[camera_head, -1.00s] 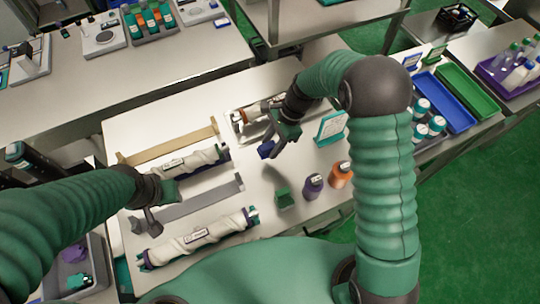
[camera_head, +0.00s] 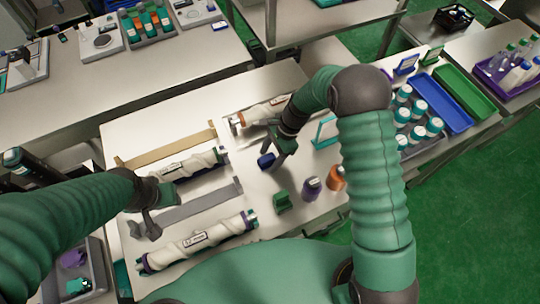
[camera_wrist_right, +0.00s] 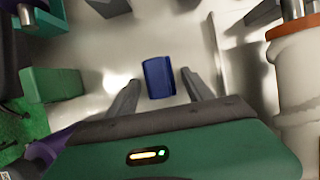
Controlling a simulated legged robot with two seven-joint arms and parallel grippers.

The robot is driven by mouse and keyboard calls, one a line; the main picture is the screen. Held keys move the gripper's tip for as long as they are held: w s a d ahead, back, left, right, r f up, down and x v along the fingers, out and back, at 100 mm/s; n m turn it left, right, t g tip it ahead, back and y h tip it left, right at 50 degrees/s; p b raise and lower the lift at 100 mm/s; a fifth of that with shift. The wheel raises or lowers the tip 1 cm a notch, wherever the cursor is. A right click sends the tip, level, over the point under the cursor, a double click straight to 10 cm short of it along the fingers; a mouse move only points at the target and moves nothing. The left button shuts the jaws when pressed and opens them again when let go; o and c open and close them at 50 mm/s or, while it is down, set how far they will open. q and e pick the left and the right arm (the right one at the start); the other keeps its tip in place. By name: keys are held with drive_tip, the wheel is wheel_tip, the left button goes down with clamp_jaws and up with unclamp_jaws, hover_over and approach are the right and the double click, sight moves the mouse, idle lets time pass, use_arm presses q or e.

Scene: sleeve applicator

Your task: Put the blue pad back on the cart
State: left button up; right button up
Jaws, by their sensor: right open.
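The small dark blue pad (camera_head: 266,160) lies on the white work surface (camera_head: 262,205), near the middle of the head view. In the right wrist view the blue pad (camera_wrist_right: 159,78) shows between and just beyond the two fingers. My right gripper (camera_head: 275,163) is open right at the pad; its fingers (camera_wrist_right: 161,84) stand apart on either side with gaps visible. My left gripper (camera_head: 150,212) is at the left, beside a grey bar holder, and its jaw opening is unclear. I cannot tell which surface is the cart.
A green block (camera_head: 283,202), a purple bottle (camera_head: 311,188) and an orange bottle (camera_head: 336,178) stand near the pad. A white wrapped roll (camera_head: 265,112) lies behind my right gripper. Another roll (camera_head: 200,242) lies in front. Blue (camera_head: 443,103) and green (camera_head: 470,90) trays are at the right.

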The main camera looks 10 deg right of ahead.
drive_tip(key=shift+r, duration=0.1)
drive_tip(key=s+b+v, duration=0.1)
drive_tip(key=v, duration=1.1)
drive_tip(key=s+d+n+t+h, duration=0.1)
drive_tip(key=s+n, duration=0.4)
drive_tip(key=s+d+r+n+t+h, duration=0.1)
drive_tip(key=s+d+n+h, duration=0.1)
drive_tip(key=s+n, duration=0.3)
drive_tip(key=s+d+r+n+t+h, duration=0.1)
drive_tip(key=s+d+n, duration=0.1)
drive_tip(key=s+n, duration=0.3)
drive_tip(key=shift+n+t, duration=0.3)
drive_tip(key=shift+t, duration=0.1)
drive_tip(key=shift+w+d+f, duration=0.1)
drive_tip(key=shift+w+f, duration=0.15)
drive_tip(key=shift+w, duration=0.2)
